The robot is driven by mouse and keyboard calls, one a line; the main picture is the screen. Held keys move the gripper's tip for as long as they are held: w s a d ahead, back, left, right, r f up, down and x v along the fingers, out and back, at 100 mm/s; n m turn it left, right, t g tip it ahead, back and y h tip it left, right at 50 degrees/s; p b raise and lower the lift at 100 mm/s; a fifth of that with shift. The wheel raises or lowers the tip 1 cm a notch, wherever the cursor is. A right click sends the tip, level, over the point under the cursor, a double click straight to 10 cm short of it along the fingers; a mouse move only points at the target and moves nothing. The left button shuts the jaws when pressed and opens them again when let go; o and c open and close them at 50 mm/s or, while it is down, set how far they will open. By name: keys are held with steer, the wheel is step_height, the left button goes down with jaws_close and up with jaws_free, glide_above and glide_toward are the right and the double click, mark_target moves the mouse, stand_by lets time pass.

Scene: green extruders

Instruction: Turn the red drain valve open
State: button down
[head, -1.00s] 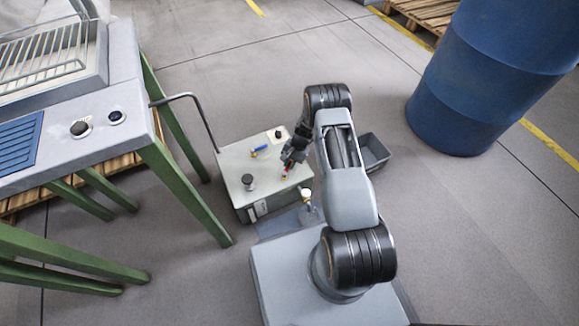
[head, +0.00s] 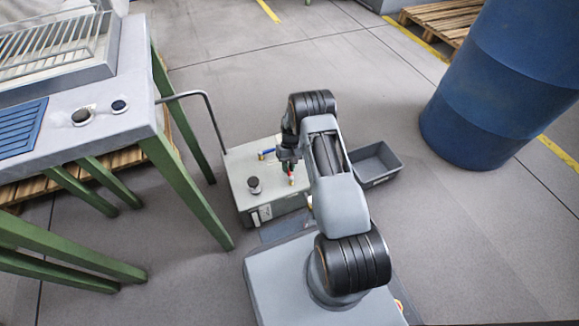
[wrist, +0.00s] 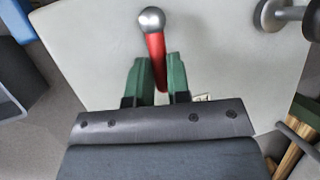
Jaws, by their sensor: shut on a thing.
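The red drain valve lever (wrist: 155,52) shows in the wrist view as a red rod with a silver ball end. My gripper (wrist: 159,68) has its two green fingers on either side of the lever, shut on it below the ball. In the head view my gripper (head: 290,165) points down at the right side of the pale grey cart (head: 236,173). A small bit of the red lever (head: 291,174) shows under it there.
A black knob (head: 254,184) and a blue lever (head: 266,153) stand on the cart top. A grey bin (head: 378,160) sits right of the cart. A green-legged table (head: 172,180) is close on the left, and a blue drum (head: 480,110) stands at the right.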

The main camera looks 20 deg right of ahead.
steer(key=shift+a+n, duration=0.25)
steer(key=shift+n, duration=0.35)
steer(key=c, duration=1.1)
jaws_free()
steer(key=shift+r, duration=0.1)
steer(key=p+v, duration=0.4)
steer(key=v, duration=0.9)
steer(key=shift+w+a+r, duration=0.1)
steer(key=shift+w+r, duration=0.2)
